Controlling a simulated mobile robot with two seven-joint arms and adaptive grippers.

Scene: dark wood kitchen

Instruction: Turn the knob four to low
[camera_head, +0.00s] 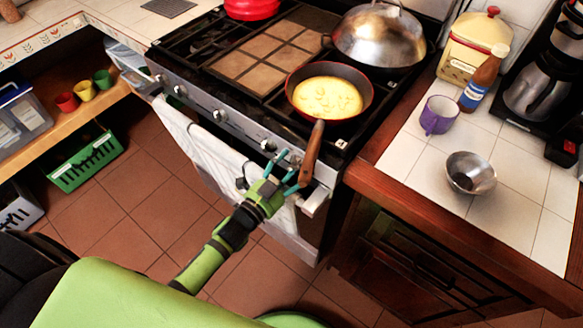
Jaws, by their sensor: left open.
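The stove (268,128) has a row of several round silver knobs along its front panel. A knob (268,145) near the right end shows just above my left gripper (286,172). The knobs carry no readable numbers, so I cannot tell for certain which is number four. My left gripper is open at the right part of the panel, with its teal fingers spread. It hides part of the panel, and I cannot tell whether it touches a knob. My right gripper is not in view.
A pan (366,84) with yellow food sits on the stove; its brown handle (311,154) sticks out over the panel beside my left gripper. A white towel (205,150) hangs on the oven front. The right counter (513,184) holds a purple mug (439,116) and a metal bowl (458,164).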

